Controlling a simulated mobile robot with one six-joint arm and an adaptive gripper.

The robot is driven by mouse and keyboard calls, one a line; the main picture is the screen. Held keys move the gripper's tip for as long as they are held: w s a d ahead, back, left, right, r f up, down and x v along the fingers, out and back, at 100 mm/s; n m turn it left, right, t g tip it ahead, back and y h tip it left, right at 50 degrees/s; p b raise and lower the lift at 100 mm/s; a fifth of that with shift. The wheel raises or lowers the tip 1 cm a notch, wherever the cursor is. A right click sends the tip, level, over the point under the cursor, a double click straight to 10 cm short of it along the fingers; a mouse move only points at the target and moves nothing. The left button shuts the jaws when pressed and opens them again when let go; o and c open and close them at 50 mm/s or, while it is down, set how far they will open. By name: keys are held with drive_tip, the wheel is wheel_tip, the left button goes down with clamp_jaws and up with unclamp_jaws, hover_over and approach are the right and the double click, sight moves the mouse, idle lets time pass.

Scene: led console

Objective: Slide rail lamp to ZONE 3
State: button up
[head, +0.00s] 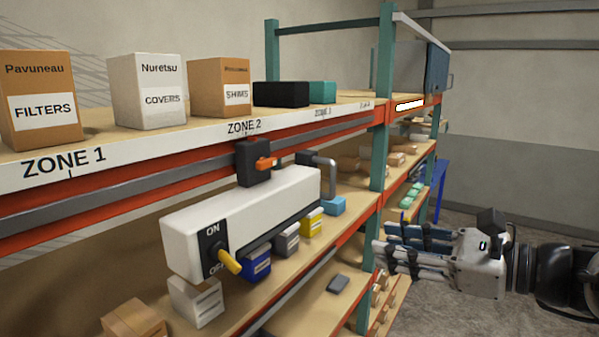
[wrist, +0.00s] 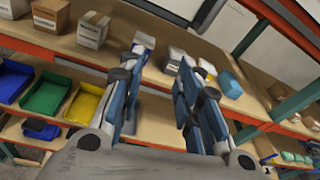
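The rail lamp (head: 250,215) is a long white box in the head view. It hangs from a black carriage (head: 250,165) with an orange latch (head: 266,163), on the grey rail (head: 130,188) below the ZONE 2 label (head: 244,127). A grey handle (head: 330,170) is at its far right end. Its yellow lever (head: 229,262) points down near OFF. The ZONE 3 label (head: 322,113) is farther right along the shelf edge. My gripper (head: 384,248) is right of the lamp, apart from it, fingers pointing left. The wrist view shows the fingers (wrist: 162,62) spread and empty.
A teal post (head: 382,140) stands between the lamp and the shelves farther right. Cartons (head: 148,90) and a black box (head: 281,94) are on the upper shelf. Small boxes (head: 312,222) sit below the lamp. Coloured bins (wrist: 46,98) show in the wrist view.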

drive_tip(key=w+d+r+m+t, duration=0.1)
drive_tip(key=d+r+m+t, duration=0.25)
drive_tip(key=d+r, duration=0.2)
drive_tip(key=p+x, duration=0.2)
drive_tip(key=x, duration=1.5)
drive_tip(key=shift+a+f+g+p, duration=0.3)
drive_tip(key=shift+a+f+g, duration=0.05)
drive_tip(key=shift+a, duration=0.3)
clamp_jaws()
